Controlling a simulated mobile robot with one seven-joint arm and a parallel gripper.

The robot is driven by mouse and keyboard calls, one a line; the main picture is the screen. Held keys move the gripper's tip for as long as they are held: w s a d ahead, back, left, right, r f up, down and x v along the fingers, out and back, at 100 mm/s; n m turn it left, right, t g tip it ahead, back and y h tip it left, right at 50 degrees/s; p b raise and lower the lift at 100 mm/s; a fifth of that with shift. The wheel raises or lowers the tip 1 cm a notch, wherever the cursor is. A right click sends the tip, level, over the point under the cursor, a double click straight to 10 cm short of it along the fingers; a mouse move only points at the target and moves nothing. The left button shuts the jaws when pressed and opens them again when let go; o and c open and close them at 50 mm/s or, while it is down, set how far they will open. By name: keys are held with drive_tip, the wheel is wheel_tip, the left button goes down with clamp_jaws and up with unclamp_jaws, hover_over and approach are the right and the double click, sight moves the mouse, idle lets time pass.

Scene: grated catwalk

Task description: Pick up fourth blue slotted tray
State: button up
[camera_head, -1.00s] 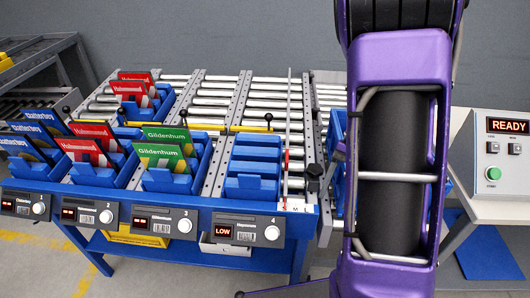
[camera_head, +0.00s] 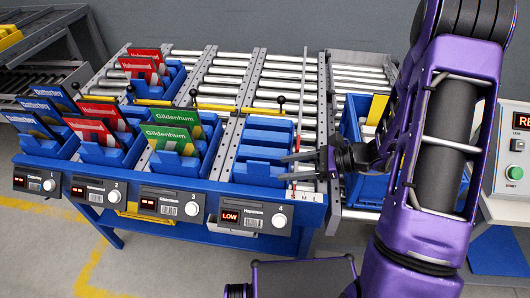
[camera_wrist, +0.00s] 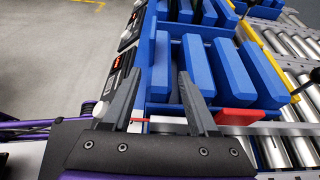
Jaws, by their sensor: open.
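The fourth blue slotted tray (camera_head: 262,150) sits at the front end of lane 4, behind the panel numbered 4. It holds no cards, and its upright blue dividers show in the wrist view (camera_wrist: 195,68). My gripper (camera_head: 284,168) is open and empty, reaching in from the right with its fingertips at the tray's right side. In the wrist view my gripper (camera_wrist: 158,74) points its two separated fingers toward the near end of the tray. Whether a finger touches the tray I cannot tell.
Neighbouring trays hold green Gildenhum cards (camera_head: 172,138) and red cards (camera_head: 92,130). A label panel (camera_head: 243,217) reading LOW is on the table front. A red marker (camera_wrist: 238,117) lies close to the fingers. A blue bin (camera_head: 352,118) stands right of the rack.

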sight(259, 171)
drive_tip(key=x, duration=0.9)
drive_tip(key=shift+d, duration=0.1)
drive_tip(key=shift+c, duration=0.2)
clamp_jaws()
